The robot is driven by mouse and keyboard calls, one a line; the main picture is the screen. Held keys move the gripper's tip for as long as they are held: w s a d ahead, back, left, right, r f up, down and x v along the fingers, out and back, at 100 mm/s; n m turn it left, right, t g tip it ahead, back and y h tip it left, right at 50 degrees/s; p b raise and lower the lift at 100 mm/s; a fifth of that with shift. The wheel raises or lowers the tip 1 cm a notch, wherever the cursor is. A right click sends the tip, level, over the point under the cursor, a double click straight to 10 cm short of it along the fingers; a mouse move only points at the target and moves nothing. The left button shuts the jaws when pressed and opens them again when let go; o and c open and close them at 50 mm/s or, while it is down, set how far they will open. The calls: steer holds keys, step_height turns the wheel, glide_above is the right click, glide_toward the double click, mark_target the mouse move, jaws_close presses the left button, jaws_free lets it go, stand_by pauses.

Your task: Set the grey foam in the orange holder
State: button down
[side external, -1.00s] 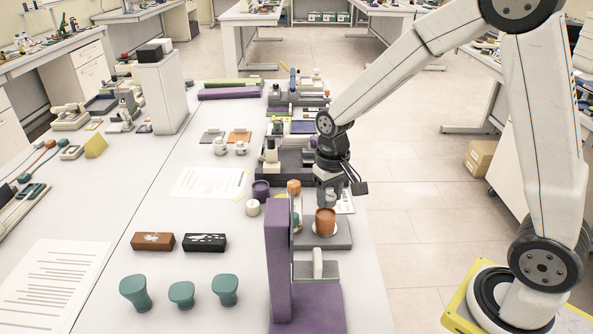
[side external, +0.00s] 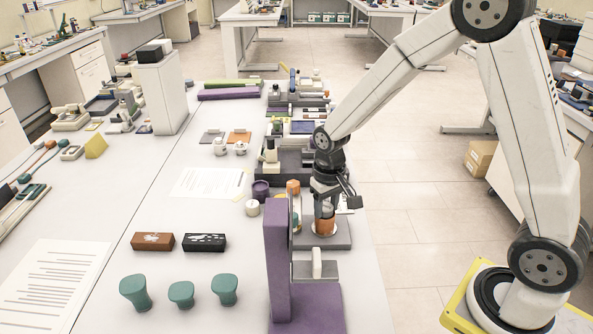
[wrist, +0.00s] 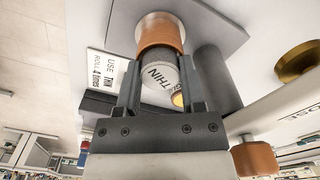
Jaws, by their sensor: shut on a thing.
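The orange holder (side external: 324,229) is a short round cup on a white disc, on a grey plate near the table's right edge. It also shows in the wrist view (wrist: 160,32). My gripper (side external: 325,213) points down at the holder. In the wrist view my gripper (wrist: 158,80) is shut on the grey foam (wrist: 154,66), a dark grey cylinder whose pale end face carries the word "THIN". The foam's far end meets the orange holder in line with it. How deep it sits inside is hidden.
A tall purple stand (side external: 278,260) rises just left of and in front of the holder. A purple cup (side external: 261,190), a white cup (side external: 252,208) and another orange piece (side external: 293,187) stand behind it. Dark trays lie farther back.

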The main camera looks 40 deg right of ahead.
mark_target(326, 207)
steer(key=shift+s+f, duration=0.25)
steer(key=shift+f, duration=0.5)
steer(key=shift+c, duration=1)
jaws_free()
steer(key=shift+r, duration=0.1)
steer(key=shift+w+r, duration=0.2)
steer(key=shift+r, duration=0.55)
step_height(326, 207, up, 12)
steer(key=shift+f, duration=0.15)
steer(key=s+f+n+t, duration=0.2)
steer(key=s+f, duration=0.6)
steer(key=s, duration=0.2)
steer(key=shift+s+a+t, duration=0.3)
steer(key=shift+a, duration=0.1)
